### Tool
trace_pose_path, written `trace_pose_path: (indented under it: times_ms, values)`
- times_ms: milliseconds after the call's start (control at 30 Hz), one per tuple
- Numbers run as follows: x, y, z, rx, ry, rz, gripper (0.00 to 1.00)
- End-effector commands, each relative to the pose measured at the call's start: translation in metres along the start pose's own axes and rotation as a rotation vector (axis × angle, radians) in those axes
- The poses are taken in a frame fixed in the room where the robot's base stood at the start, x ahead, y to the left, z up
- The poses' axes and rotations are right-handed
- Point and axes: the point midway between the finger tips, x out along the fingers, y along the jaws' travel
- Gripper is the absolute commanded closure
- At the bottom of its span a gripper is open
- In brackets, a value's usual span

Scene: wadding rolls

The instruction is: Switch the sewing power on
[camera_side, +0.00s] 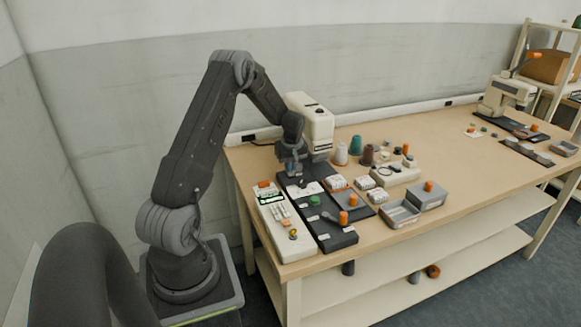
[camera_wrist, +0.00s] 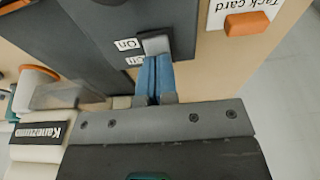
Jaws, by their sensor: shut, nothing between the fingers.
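The power switch is a light grey rocker (camera_wrist: 156,43) on a dark panel (camera_wrist: 95,25) in the wrist view. The labels "On" (camera_wrist: 126,44) and "Off" (camera_wrist: 134,60) stand beside it, "On" farther from my gripper. My gripper (camera_wrist: 154,58) is shut and empty, its blue fingertips right at the switch's near edge. I cannot tell whether they touch it. The fingers hide part of the switch, so its setting is unclear. In the side view my gripper (camera_side: 291,172) is low beside the cream sewing machine (camera_side: 310,122).
A card marked "Tack card" (camera_wrist: 240,10) with an orange piece (camera_wrist: 247,23) lies near the panel. A cream control box (camera_side: 276,222), small trays (camera_side: 401,213) and thread spools (camera_side: 355,145) crowd this table end. The table's middle (camera_side: 450,150) is clear.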

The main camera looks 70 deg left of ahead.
Motion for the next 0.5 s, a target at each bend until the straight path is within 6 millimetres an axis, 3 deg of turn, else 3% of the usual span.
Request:
trace_pose_path:
  times_ms: [267,500]
  values:
    - [-0.005,0.000,0.000,0.000,0.000,0.000,1.00]
    - [-0.045,0.001,0.000,0.001,0.004,0.004,1.00]
